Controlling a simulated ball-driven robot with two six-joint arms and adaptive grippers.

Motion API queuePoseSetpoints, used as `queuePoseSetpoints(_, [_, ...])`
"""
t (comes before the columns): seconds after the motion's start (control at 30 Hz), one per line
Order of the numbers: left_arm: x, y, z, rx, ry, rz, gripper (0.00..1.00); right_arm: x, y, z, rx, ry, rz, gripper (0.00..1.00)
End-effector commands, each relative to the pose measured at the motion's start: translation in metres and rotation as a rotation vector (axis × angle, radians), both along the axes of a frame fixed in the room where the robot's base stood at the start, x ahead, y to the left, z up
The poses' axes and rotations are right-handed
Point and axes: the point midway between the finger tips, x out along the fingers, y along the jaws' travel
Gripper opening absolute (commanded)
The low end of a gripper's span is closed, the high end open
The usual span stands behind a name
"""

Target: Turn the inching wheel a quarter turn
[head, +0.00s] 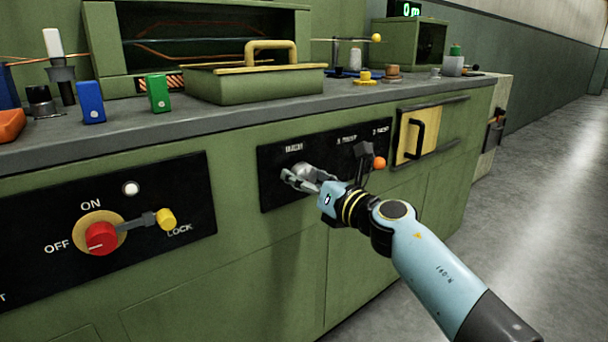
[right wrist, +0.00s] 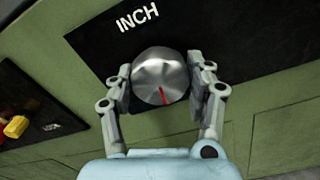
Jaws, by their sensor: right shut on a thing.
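The inching wheel is a round metal knob (right wrist: 160,76) with a red mark near its lower edge in the right wrist view. It sits on a black panel under the label INCH. My right gripper (right wrist: 160,84) is shut on it, one finger on each side. In the head view the right gripper (head: 306,178) is at the left part of the black panel (head: 272,198), and its fingers hide most of the wheel. My left gripper is not in view.
A red switch (head: 102,239) and yellow lock knob (head: 166,219) are on the left panel. A yellow hatch with a black handle (head: 417,139) is at the right. The floor at the right is clear.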

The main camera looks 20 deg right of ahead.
Motion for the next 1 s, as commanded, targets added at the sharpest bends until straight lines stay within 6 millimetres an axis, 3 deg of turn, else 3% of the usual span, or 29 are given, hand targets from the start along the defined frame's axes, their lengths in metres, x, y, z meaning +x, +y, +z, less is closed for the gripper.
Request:
queuePoseSetpoints(0.33, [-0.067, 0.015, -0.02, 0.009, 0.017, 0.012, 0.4, 0.0, 0.001, 0.004, 0.297, 0.109, 0.0, 0.21])
queuePoseSetpoints(1.0, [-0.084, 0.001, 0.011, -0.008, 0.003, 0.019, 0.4, -0.001, 0.002, 0.006, 0.897, 0.326, -0.001, 0.21])
